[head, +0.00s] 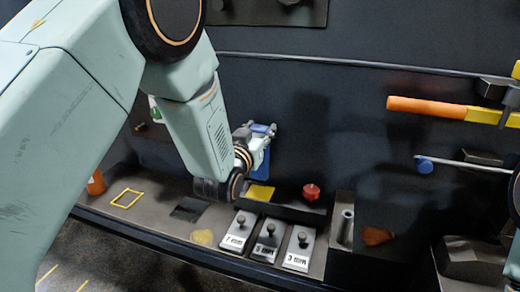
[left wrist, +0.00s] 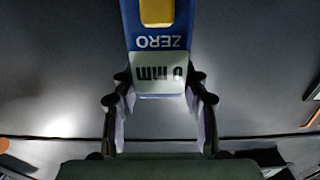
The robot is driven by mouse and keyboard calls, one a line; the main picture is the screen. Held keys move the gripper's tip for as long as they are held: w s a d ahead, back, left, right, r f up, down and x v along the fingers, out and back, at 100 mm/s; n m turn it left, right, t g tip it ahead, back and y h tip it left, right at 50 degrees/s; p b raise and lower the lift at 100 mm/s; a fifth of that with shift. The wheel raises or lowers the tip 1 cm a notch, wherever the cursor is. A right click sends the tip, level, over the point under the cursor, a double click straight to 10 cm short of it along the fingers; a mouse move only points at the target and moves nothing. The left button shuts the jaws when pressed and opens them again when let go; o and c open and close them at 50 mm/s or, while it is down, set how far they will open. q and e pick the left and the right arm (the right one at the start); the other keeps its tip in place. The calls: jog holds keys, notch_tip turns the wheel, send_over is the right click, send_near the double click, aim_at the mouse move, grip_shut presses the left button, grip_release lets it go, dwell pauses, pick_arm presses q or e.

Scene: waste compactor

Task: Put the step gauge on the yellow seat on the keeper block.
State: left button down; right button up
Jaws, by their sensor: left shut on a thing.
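The step gauge is a blue block with a white label reading ZERO and 0 mm, upside down in the left wrist view (left wrist: 160,42), with a yellow patch at the top edge. My left gripper (left wrist: 160,98) has its two fingers on either side of the labelled end, shut on it. In the head view the gauge (head: 259,158) hangs upright below my left gripper (head: 262,131), partly hidden by my arm. The yellow seat (head: 260,193) shows just below the gauge; a gap between them is hard to judge. My right gripper is not in view.
Three grey plates with knobs and mm labels (head: 269,241) stand in front of the seat. A red knob (head: 311,192) is to its right. A yellow square outline (head: 127,198) lies left on the ledge. An orange-handled lever (head: 427,107) sticks out of the dark wall at right.

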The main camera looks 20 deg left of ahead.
pick_arm(q)
jog(key=shift+w+a+f, duration=0.1)
jog(key=shift+f, duration=0.05)
jog(key=shift+f+b, duration=0.35)
notch_tip(320, 180, down, 3)
jog(key=shift+r+b, duration=0.1)
jog(key=shift+b, duration=1.1)
jog(key=c, duration=1)
grip_release()
jog(key=shift+d, duration=0.25)
jog(key=shift+o, duration=1.4)
jog(key=shift+w+a, duration=0.1)
jog(key=shift+a, duration=0.05)
